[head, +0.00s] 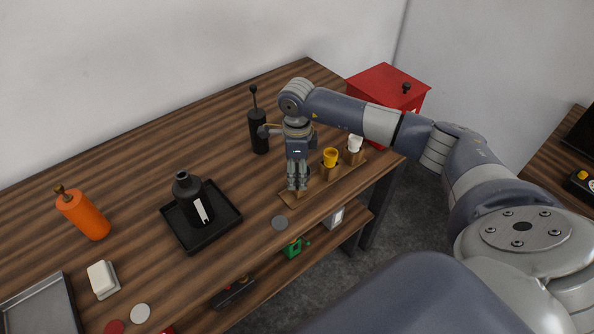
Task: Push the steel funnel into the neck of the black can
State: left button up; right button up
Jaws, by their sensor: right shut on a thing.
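The black can (189,198) stands upright in a black square tray, its open neck facing up and a white label on its side. My right gripper (297,186) points straight down at the left end of a small wooden rack (323,190). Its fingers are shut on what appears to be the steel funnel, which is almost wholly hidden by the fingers. I cannot tell whether the funnel still touches the rack. The gripper is to the right of the can and apart from it. My left gripper is not in view.
A yellow funnel (330,157) and a white funnel (355,144) sit in the rack. A black pump bottle (258,131) stands behind my gripper. A red box (388,88) is at back right, an orange bottle (84,215) at left. Table between can and rack is mostly clear.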

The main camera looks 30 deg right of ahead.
jog(key=shift+r+p, duration=1.1)
jog(key=shift+r, duration=1.1)
